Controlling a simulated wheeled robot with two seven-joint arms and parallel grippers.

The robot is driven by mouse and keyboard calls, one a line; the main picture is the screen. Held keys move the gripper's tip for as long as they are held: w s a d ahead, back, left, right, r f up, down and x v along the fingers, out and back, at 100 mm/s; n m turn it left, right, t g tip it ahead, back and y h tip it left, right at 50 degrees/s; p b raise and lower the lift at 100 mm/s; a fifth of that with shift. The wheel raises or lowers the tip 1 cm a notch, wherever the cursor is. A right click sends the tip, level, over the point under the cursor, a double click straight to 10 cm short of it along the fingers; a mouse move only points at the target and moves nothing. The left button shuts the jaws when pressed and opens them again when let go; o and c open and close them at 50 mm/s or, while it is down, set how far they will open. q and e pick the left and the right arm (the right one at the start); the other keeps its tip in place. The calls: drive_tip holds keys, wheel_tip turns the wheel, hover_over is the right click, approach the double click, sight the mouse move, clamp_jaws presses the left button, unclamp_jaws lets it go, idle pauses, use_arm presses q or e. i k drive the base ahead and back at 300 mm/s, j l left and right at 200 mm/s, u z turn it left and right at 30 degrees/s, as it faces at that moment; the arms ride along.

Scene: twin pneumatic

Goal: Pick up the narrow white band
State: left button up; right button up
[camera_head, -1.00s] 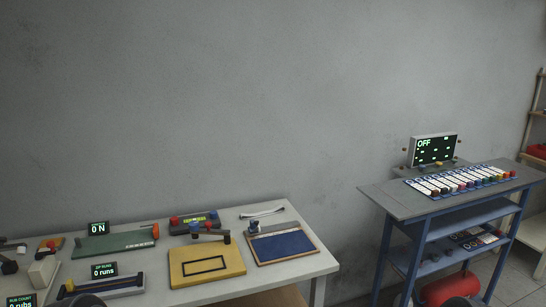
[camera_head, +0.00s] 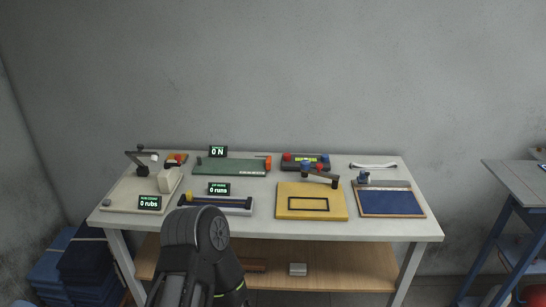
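A narrow white band (camera_head: 373,165) lies on the white table (camera_head: 420,228) near its back right corner, with slightly raised ends. It is clear of the things around it. Part of one of my arms, dark and rounded, rises from the bottom edge left of centre and covers some of the table's front edge. Neither gripper's fingers show.
Left to right stand a beige rub rig (camera_head: 130,195), a green force board (camera_head: 232,167), a zip rig (camera_head: 215,204), a yellow board (camera_head: 288,208) and a blue-topped board (camera_head: 390,203). A blue-framed bench (camera_head: 515,205) stands at right.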

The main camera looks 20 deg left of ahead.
sight(388, 166)
drive_tip(key=i+l+z, duration=0.3)
drive_tip(key=i+l, duration=1.45)
drive_tip(key=i, duration=0.15)
